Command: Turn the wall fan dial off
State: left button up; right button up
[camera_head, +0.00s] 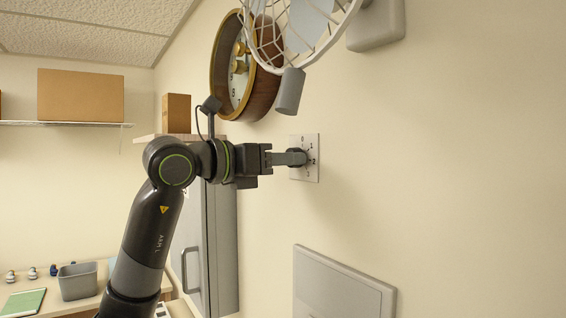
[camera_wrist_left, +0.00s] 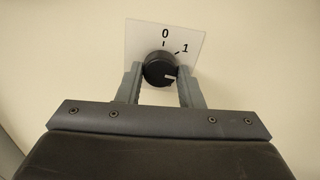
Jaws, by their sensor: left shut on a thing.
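The wall fan dial is a black round knob (camera_wrist_left: 160,68) on a white square plate (camera_head: 312,170) on the wall. In the left wrist view the marks 0 and 1 show on the plate (camera_wrist_left: 191,36). The knob's white pointer line points to the right and slightly down, past the 1. My left gripper (camera_head: 299,157) is shut on the knob, one finger on each side, in the left wrist view too (camera_wrist_left: 161,88). The wall fan (camera_head: 330,30) is above the plate, cut off by the picture's top edge. My right gripper is not in view.
A round wall clock (camera_head: 240,75) hangs left of the fan, above my left arm. A grey cabinet (camera_head: 222,245) is on the wall below my arm, and a grey panel (camera_head: 340,285) is below the plate. The wall right of the plate is bare.

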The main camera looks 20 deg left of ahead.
pick_arm(q)
jog(key=n+b, duration=1)
jog(key=n, duration=0.9)
jog(key=shift+d+r, duration=0.1)
dwell(0.5)
jog(key=o, duration=1)
jog(key=shift+c, duration=0.2)
jog(key=shift+s, duration=0.1)
